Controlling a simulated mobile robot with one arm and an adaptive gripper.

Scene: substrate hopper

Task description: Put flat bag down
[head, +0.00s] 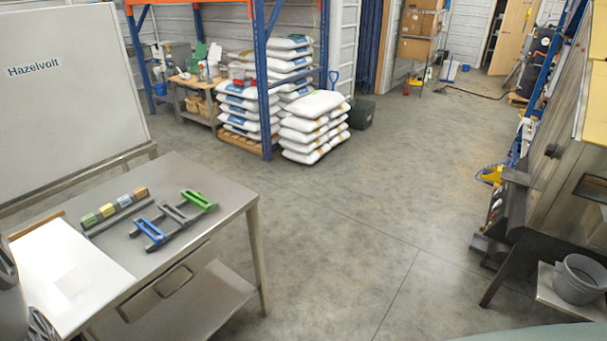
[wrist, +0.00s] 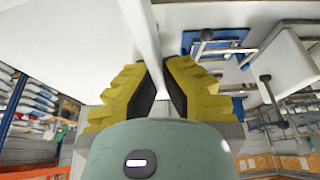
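The flat bag (head: 95,262) is a white sheet with a paler square on it, at the lower left of the head view. It overlaps the left part of the steel table (head: 225,190); I cannot tell if it touches the top. In the wrist view my gripper (wrist: 162,88) has its two yellow fingers nearly together, with the white bag's edge (wrist: 142,42) between them. The fingertips do not show clearly in the head view.
On the table lie a strip of coloured blocks (head: 115,206) and a grey rack with blue and green handles (head: 173,215). Stacked white sacks (head: 315,128) stand at the back. A grey bucket (head: 580,280) is at right. The middle floor is clear.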

